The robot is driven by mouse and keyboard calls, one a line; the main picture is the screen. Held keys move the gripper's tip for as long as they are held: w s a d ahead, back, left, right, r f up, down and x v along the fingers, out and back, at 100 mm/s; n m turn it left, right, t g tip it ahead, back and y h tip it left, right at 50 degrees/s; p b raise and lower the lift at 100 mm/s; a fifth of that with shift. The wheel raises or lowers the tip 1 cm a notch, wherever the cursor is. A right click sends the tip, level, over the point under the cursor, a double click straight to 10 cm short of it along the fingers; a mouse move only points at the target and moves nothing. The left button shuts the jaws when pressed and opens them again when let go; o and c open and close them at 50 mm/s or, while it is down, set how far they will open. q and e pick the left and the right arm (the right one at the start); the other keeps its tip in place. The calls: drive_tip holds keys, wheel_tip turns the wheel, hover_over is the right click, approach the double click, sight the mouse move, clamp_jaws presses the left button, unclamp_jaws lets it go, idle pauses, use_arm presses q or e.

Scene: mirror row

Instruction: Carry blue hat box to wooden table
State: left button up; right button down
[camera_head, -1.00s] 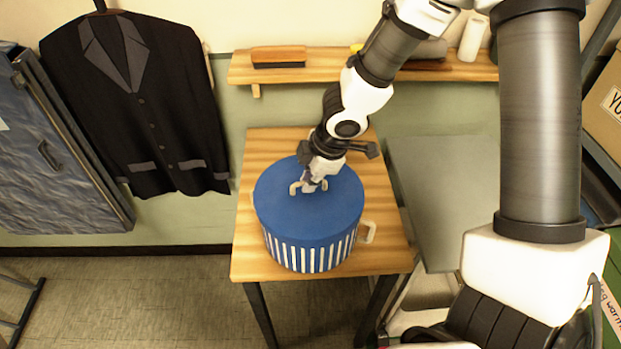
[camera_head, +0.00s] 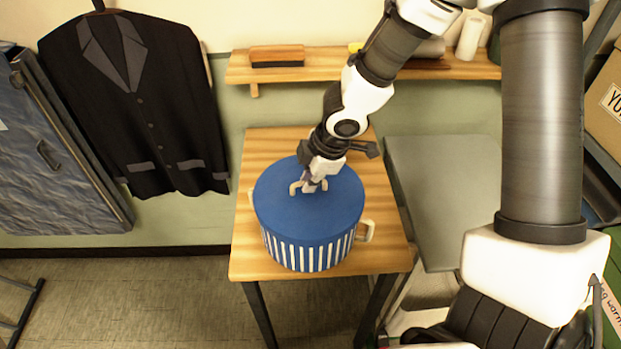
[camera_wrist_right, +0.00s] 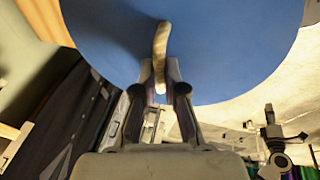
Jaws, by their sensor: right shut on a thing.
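The blue hat box (camera_head: 308,222) is round, with a plain blue lid and white stripes around its lower side. It is upright over the wooden table (camera_head: 262,148) and appears to rest on its top. My right gripper (camera_head: 310,186) is at the lid's pale curved handle (camera_head: 296,187), its fingers closed around it. In the right wrist view the handle (camera_wrist_right: 160,50) runs between the two fingertips (camera_wrist_right: 164,85) beside the blue lid (camera_wrist_right: 220,45). A pale side handle (camera_head: 368,231) shows on the box's right. My left gripper is not in view.
A wall shelf (camera_head: 330,68) with a brush (camera_head: 277,56) is behind the table. A dark jacket (camera_head: 140,105) hangs at left beside a blue-grey garment bag (camera_head: 50,165). A grey surface (camera_head: 450,190) stands right of the table.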

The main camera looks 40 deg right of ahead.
drive_tip(key=shift+f+b, duration=0.45)
drive_tip(key=shift+b, duration=0.05)
idle(0.9)
drive_tip(key=c, duration=0.7)
unclamp_jaws()
drive_tip(key=shift+r, duration=0.1)
wheel_tip(320, 180, up, 8)
drive_tip(key=p, duration=0.8)
